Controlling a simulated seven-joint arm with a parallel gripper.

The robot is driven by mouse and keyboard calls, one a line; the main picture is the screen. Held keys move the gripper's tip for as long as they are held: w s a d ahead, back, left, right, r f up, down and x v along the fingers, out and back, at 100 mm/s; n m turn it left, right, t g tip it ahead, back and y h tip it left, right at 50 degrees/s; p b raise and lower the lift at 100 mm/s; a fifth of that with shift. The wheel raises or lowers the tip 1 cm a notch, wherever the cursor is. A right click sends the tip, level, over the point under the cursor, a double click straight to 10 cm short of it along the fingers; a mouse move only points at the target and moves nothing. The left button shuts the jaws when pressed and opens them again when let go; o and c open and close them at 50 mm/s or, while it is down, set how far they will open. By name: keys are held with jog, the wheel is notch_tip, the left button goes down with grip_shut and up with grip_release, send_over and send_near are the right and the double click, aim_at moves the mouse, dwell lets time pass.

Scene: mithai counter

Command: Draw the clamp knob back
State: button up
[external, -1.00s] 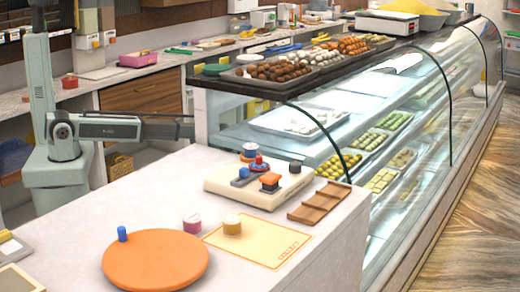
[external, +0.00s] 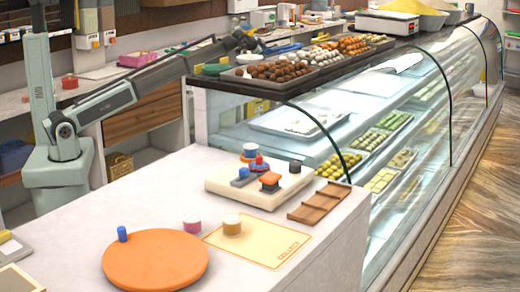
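A cream board (external: 232,187) on the white counter carries a small fixture. On it are a red knob (external: 259,162) with blue below, an orange block (external: 270,179) on a dark base, a blue-grey bar (external: 240,178), a dark round knob (external: 295,167) and a blue-topped tan cylinder (external: 249,151). I cannot tell which part is the clamp knob.
A brown slotted tray (external: 318,203) lies right of the board. A yellow mat (external: 262,246), a yellow-brown jar (external: 232,226), a pink jar (external: 192,224) and an orange disc (external: 155,262) with a blue peg stand in front. The glass display case (external: 420,110) borders the counter's right.

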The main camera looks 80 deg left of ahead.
jog(key=w+d+r+m+t+h, duration=0.1)
jog(key=w+d+r, duration=0.1)
jog(key=d+r, duration=0.55)
jog(key=w+d+r+t+h, duration=0.1)
jog(key=w+d+r+t, duration=0.2)
jog(key=d, duration=0.8)
jog(key=w+d+r+m+h, duration=0.1)
jog(key=w+d+r, duration=0.1)
jog(key=d+r, duration=0.6)
jog(key=s+d+r+m+t+h, duration=0.1)
jog(key=d+r+h, duration=0.15)
jog(key=d, duration=1.05)
jog(key=d+r+h, duration=0.1)
jog(key=d+r, duration=0.3)
jog(key=d, duration=1)
jog(key=m+g+h, duration=0.4)
jog(key=g, duration=0.8)
send_over(244, 168)
jog(key=s+a, duration=0.4)
notch_tip(244, 168, down, 24)
jog(key=x, duration=1.3)
jog(key=shift+w+d+f, duration=0.1)
jog(key=shift+d+f, duration=0.05)
jog(key=shift+d, duration=0.1)
